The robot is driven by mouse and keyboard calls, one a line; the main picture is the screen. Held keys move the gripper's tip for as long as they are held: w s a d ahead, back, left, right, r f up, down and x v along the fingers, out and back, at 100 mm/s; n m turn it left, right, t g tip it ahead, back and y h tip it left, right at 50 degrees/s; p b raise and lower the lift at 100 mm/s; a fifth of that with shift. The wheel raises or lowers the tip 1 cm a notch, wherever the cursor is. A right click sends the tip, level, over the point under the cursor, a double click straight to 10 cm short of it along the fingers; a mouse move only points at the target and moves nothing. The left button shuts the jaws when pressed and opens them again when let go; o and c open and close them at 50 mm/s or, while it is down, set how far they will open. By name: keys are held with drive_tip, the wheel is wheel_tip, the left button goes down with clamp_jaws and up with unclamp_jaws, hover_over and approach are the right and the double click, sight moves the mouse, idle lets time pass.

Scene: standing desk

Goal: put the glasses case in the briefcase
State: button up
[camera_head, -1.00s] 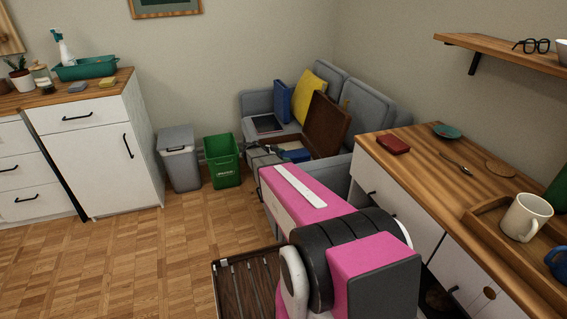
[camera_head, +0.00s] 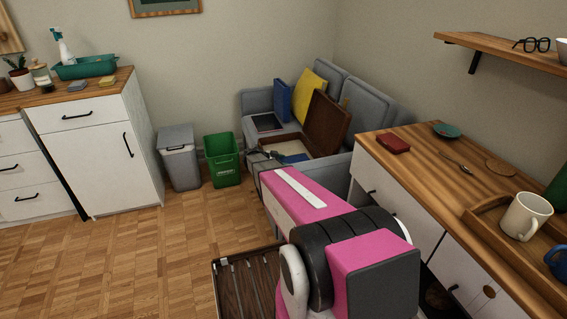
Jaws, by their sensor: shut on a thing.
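The brown briefcase (camera_head: 326,122) lies open on the grey sofa, its lid standing up at the back right. Its inside shows a pale surface and a blue patch; my arm hides its near part. My gripper (camera_head: 268,155) is at the briefcase's near left side, small, dark and partly hidden by my pink arm. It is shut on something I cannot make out. I cannot clearly identify the glasses case. A dark red flat item (camera_head: 393,143) lies on the wooden counter to the right, and I cannot tell what it is.
On the sofa are a dark flat item (camera_head: 267,123), a blue book-like item (camera_head: 283,101) and a yellow cushion (camera_head: 309,94). A green bin (camera_head: 223,160) and a grey bin (camera_head: 179,160) stand left of it. The wooden counter (camera_head: 425,165) borders my arm on the right.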

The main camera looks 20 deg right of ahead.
drive_tip(key=o, duration=1)
drive_tip(key=shift+r, duration=0.6)
drive_tip(key=v, duration=1.2)
